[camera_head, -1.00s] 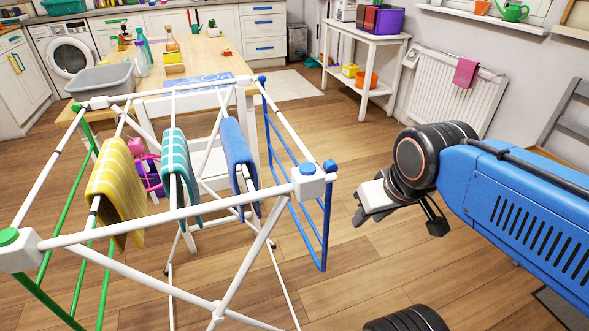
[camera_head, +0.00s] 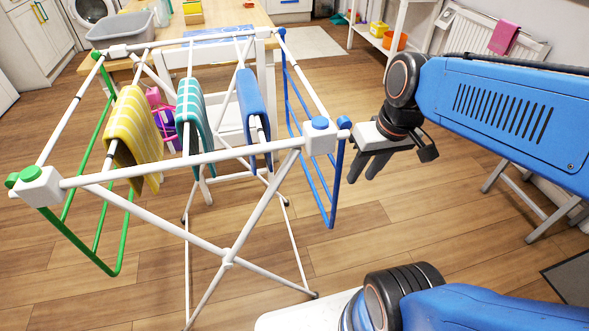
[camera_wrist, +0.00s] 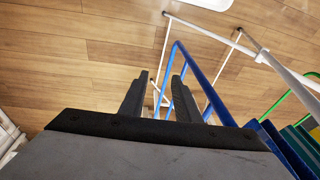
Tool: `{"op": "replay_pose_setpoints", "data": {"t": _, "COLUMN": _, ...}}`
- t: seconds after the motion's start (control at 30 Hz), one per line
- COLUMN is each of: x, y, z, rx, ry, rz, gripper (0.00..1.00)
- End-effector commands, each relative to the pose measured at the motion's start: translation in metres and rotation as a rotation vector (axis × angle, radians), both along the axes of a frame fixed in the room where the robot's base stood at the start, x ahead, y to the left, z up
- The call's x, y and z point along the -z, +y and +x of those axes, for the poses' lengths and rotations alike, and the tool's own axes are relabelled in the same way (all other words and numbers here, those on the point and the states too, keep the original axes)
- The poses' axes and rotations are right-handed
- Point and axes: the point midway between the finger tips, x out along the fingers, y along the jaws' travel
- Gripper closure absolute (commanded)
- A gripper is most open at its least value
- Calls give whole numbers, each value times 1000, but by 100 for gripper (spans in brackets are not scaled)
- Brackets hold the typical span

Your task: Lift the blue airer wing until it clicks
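The white airer (camera_head: 228,257) stands on the wood floor at left and centre. Its blue wing (camera_head: 338,185) hangs folded down on the airer's right side, below the blue corner joint (camera_head: 320,123). My gripper (camera_head: 362,178) is just right of the wing in the picture, fingers pointing down and left. In the wrist view my gripper (camera_wrist: 160,85) has its two dark fingers apart with nothing held between them. The blue wing (camera_wrist: 205,85) shows beyond and right of the fingers; I cannot tell whether they touch it.
Yellow (camera_head: 133,130), teal (camera_head: 190,110) and blue (camera_head: 251,100) cloths hang on the airer. A green wing (camera_head: 118,235) hangs at its left. A wooden table (camera_head: 230,22) stands behind. A white shelf and radiator (camera_head: 480,35) are back right. Floor between airer and radiator is clear.

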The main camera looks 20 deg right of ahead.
Motion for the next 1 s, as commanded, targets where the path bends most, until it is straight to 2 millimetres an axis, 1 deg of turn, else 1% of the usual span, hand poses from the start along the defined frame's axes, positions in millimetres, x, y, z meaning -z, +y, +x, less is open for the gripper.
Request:
{"op": "replay_pose_setpoints", "data": {"t": 0.27, "x": 17, "y": 5, "z": 25, "rx": -38, "ry": 139, "rz": 102, "gripper": 71}}
{"op": "replay_pose_setpoints", "data": {"t": 0.47, "x": 31, "y": 8, "z": 47, "rx": -72, "ry": 233, "rz": 206, "gripper": 71}}
{"op": "replay_pose_setpoints", "data": {"t": 0.7, "x": 49, "y": 9, "z": 77, "rx": -105, "ry": 321, "rz": 357, "gripper": 71}}
{"op": "replay_pose_setpoints", "data": {"t": 1.0, "x": 73, "y": 3, "z": 118, "rx": -134, "ry": 381, "rz": 566, "gripper": 71}}
